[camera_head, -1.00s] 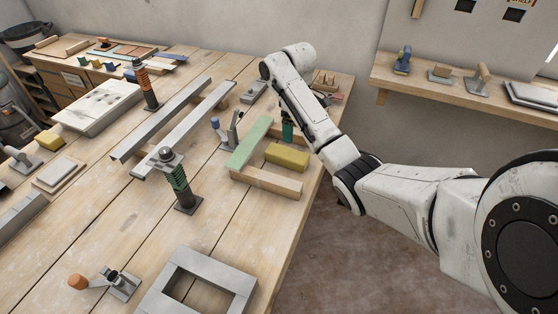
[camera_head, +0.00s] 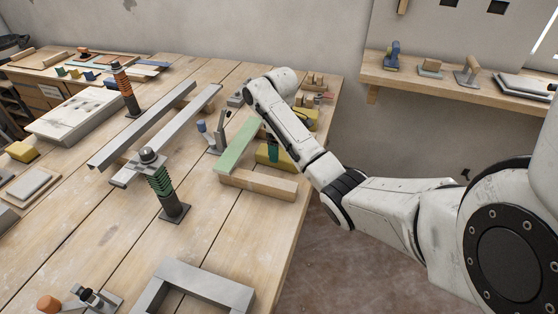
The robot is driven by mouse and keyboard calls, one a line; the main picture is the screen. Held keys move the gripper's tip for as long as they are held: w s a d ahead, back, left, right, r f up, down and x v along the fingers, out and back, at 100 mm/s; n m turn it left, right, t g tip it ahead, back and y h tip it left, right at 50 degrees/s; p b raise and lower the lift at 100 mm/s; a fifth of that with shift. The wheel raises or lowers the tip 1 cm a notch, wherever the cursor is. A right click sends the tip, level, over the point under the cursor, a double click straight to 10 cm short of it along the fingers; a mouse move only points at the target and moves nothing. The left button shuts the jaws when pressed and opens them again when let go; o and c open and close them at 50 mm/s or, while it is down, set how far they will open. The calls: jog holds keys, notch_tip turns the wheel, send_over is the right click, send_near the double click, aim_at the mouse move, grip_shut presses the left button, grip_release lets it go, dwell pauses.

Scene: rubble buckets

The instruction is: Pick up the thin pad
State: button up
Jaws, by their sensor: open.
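I cannot tell for sure which thing is the thin pad. A yellow pad-like block (camera_head: 264,158) lies on the bench, between a long pale green flat bar (camera_head: 237,146) and a wooden bar (camera_head: 257,185). My gripper (camera_head: 273,153) points down at the yellow block, its dark teal end overlapping the block in the view. My arm hides part of the gripper and the block's right part. The gripper is open; I cannot see whether it touches the block.
A clamp with a blue knob (camera_head: 203,128) stands left of the green bar. Two grey metal rails (camera_head: 145,125) and a green spring post (camera_head: 162,180) are further left. A grey square frame (camera_head: 205,283) lies in front. Another yellow item (camera_head: 312,117) sits behind my arm.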

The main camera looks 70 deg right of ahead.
jog(key=shift+f, duration=2.4)
jog(key=shift+c, duration=0.3)
jog(key=c, duration=1)
jog(key=shift+w+r, duration=0.1)
jog(key=shift+r, duration=0.05)
jog(key=shift+r, duration=0.5)
jog(key=s+a+r+p, duration=0.2)
jog(key=a+r+p, duration=0.1)
jog(key=r+p, duration=0.1)
jog(key=s+a+r+p, duration=0.3)
jog(key=a+r+p, duration=0.1)
jog(key=p, duration=0.1)
jog(key=s+a+r+p, duration=0.3)
jog(key=a+p, duration=0.1)
jog(key=shift+s+a+r+p, duration=0.2)
jog(key=shift+r+p, duration=0.2)
